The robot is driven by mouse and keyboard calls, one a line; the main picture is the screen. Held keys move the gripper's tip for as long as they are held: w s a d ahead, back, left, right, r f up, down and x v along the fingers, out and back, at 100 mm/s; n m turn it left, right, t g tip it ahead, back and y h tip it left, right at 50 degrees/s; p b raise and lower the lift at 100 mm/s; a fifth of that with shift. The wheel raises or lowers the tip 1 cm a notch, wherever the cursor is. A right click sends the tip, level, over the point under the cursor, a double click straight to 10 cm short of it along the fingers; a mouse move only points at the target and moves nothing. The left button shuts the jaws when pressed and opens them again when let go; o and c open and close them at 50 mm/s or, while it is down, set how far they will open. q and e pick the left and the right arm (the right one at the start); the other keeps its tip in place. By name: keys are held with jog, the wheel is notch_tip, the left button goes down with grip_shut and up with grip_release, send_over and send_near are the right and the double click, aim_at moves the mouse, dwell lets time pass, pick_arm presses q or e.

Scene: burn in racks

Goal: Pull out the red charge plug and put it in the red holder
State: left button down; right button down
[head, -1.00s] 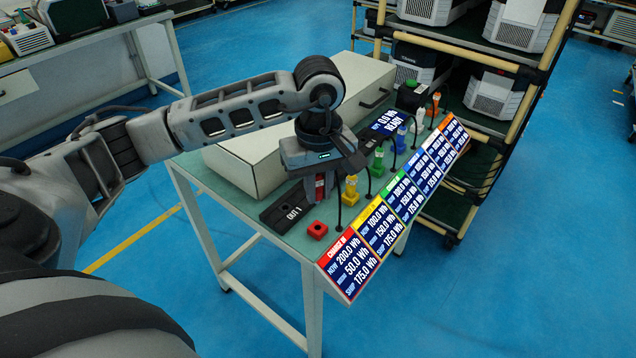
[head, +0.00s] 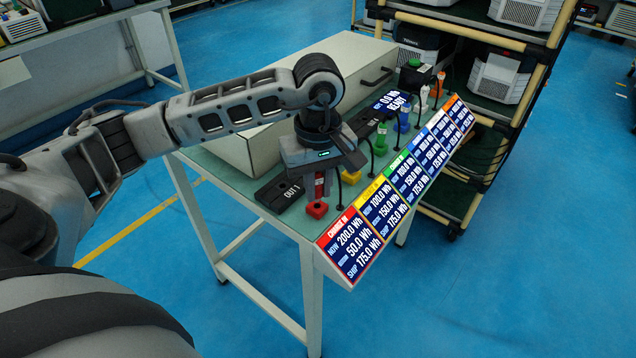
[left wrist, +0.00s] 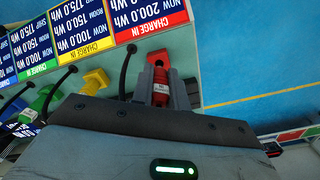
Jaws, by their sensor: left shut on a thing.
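My left gripper (head: 319,190) is shut on the red charge plug (head: 319,183), which points down between its fingers. In the left wrist view the red plug (left wrist: 160,86) sits between the two grey fingers (left wrist: 160,92). The red holder (head: 317,209), a small red block on the table, is just in front of and below the plug. In the left wrist view the red holder (left wrist: 158,58) shows right beyond the plug's end. I cannot tell whether plug and holder touch. My right gripper is not in view.
The black OUT 1 unit (head: 283,192) lies left of the plug. A yellow holder (head: 350,177) and green plug (head: 381,138) stand to the right. Slanted display panels (head: 350,246) line the front edge. A large pale box (head: 240,135) stands behind.

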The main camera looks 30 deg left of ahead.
aim_at(317, 174)
pick_arm(q)
jog(key=shift+b, duration=0.65)
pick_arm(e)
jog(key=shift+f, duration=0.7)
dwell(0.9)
